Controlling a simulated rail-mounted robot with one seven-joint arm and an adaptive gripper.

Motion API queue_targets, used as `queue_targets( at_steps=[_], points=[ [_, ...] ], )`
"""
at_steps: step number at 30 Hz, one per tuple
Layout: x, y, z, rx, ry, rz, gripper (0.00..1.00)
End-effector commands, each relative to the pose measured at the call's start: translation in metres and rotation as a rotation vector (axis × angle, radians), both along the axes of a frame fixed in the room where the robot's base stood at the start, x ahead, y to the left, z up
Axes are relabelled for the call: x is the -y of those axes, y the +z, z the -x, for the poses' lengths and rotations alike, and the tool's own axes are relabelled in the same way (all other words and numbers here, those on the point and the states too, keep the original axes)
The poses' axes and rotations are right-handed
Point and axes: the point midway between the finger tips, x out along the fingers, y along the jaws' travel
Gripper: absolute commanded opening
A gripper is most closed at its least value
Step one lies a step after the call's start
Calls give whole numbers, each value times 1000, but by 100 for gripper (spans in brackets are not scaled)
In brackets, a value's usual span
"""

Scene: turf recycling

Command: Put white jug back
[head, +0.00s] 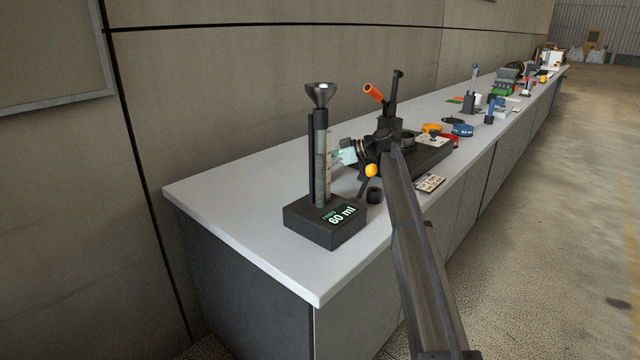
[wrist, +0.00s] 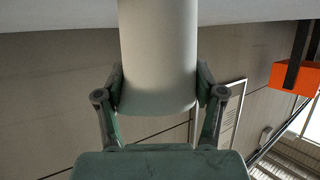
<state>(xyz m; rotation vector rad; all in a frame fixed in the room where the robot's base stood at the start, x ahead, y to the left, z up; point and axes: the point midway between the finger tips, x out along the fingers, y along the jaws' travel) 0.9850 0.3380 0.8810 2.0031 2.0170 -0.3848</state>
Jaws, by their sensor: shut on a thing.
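The white jug (wrist: 158,50) fills the upper middle of the wrist view as a pale, smooth, rounded body. My gripper (wrist: 160,88) is shut on it, with one finger pressed to each side. The jug's top edge runs out of the wrist view, and I cannot make out its handle or spout. In the head view my gripper (head: 346,155) is a small pale green shape just right of the clear measuring tube. The jug is mostly hidden there by the tube and the gripper.
A black stand (head: 325,221) with a funnel (head: 321,94) on its tube and a display reading 60 ml stands close to my gripper. An orange-handled device (head: 373,92) is behind my arm. Several coloured items lie farther along the counter. The counter's near left end (head: 240,220) is clear.

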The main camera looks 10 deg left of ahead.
Motion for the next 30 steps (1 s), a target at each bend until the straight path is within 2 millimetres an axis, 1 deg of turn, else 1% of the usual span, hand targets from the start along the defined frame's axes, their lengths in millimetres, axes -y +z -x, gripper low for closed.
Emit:
queue_targets(
  at_steps=[5, 6, 8, 9, 18, 22, 26, 30],
  points=[
    [0, -4, 0, 0, 0, -1, 28],
    [0, -4, 0, 0, 0, -1, 72],
    [0, -3, 0, 0, 0, -1, 93],
    [0, -3, 0, 0, 0, -1, 98],
    [0, -4, 0, 0, 0, 1, 98],
    [5, -2, 0, 0, -1, 0, 98],
    [19, 4, 0, 1, -2, 0, 98],
    [42, 14, -1, 1, -3, -1, 98]
  ],
)
